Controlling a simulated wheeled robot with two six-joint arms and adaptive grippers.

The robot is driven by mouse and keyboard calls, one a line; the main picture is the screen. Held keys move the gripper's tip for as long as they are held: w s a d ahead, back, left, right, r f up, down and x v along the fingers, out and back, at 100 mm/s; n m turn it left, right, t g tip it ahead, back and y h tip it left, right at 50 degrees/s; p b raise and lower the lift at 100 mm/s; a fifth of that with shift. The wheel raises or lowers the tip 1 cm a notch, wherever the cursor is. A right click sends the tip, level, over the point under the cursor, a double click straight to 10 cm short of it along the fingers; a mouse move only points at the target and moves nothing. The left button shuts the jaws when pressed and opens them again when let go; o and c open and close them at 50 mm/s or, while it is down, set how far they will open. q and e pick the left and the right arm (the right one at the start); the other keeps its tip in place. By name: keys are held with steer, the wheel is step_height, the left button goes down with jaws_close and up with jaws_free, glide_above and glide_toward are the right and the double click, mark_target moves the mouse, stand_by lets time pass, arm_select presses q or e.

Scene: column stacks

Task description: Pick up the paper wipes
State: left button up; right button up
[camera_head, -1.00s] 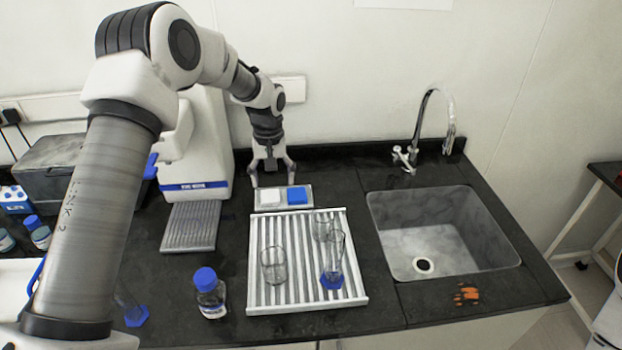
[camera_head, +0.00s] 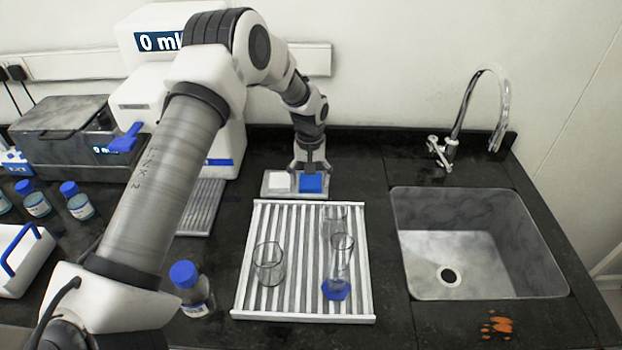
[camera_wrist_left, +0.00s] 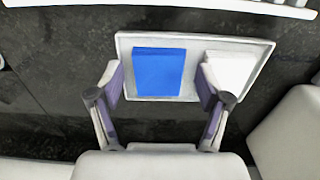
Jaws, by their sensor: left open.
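A small light tray (camera_head: 267,193) lies behind the ribbed rack, holding a white flat stack (camera_head: 279,181) and a blue flat stack (camera_head: 311,184) side by side. Both could be wipes; the pictures do not settle which. My left gripper (camera_head: 311,168) is at the back of the tray, in line with the blue stack. In the left wrist view, the open left gripper (camera_wrist_left: 160,80) has one finger on each side of the blue stack (camera_wrist_left: 159,72), with nothing gripped. Its right finger lies between the blue stack and the white stack (camera_wrist_left: 229,70). My right gripper is out of view.
The ribbed rack (camera_head: 290,301) in front holds clear glassware, including a blue-footed cylinder (camera_head: 337,289). A blue-capped bottle (camera_head: 190,289) stands left of it. The sink (camera_head: 480,290) and faucet (camera_head: 449,152) are at right. A white machine (camera_head: 139,105) stands at left.

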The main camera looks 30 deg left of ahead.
arm_select(q)
step_height(320, 180, down, 2)
steer(key=shift+w+f, duration=0.1)
steer(key=shift+w, duration=0.05)
steer(key=c, duration=0.5)
